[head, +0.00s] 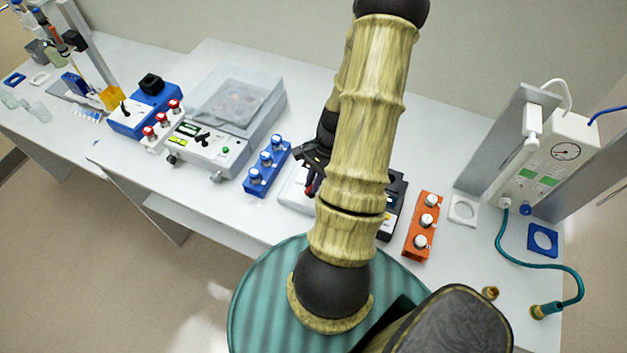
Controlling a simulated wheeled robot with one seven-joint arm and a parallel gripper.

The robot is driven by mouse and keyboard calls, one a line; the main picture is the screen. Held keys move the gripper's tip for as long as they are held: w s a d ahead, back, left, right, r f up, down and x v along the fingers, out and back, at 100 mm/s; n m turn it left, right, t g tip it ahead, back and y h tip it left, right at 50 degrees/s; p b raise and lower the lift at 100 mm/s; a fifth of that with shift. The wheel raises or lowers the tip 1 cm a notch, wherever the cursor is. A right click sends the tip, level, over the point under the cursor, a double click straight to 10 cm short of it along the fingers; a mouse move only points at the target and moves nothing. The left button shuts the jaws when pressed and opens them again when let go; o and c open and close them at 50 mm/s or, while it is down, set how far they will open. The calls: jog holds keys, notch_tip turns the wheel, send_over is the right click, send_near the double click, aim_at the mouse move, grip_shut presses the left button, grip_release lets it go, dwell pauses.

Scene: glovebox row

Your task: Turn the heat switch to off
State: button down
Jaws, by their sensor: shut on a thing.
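My gripper (312,172) points down over a white-and-dark device, and my own arm covers much of both. The device's pale left part (291,191) shows to the left of my arm, and its dark right part (396,196) shows to the right. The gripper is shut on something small. A red part (309,192) shows at the fingertips, just over the pale part. I cannot make out its shape or setting, nor tell for sure that it is the heat switch.
A blue rack (266,168) with white-capped vials stands left of the device, and an orange rack (421,226) stands right. A clear-lidded machine (225,115) is farther left. A gauge unit (547,160) with a teal hose (548,266) is at the right.

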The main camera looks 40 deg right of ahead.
jog(key=shift+n, duration=0.3)
jog(key=n, duration=0.1)
jog(key=n+g, duration=0.1)
jog(key=shift+w+n+p, duration=0.2)
jog(key=shift+n+p, duration=0.1)
jog(key=n+g, duration=0.1)
jog(key=n, duration=0.1)
jog(key=n+g+h, duration=0.1)
jog(key=n, duration=0.2)
jog(key=shift+w, duration=0.2)
jog(key=shift+n, duration=0.3)
jog(key=c, duration=1.5)
grip_release()
jog(key=shift+a, duration=0.1)
jog(key=shift+r, duration=0.1)
jog(key=b+v, duration=0.2)
jog(key=v, duration=1.5)
jog(key=shift+w+a+r+b, duration=0.1)
jog(key=shift+w+r+b, duration=0.05)
jog(key=shift+b, duration=0.2)
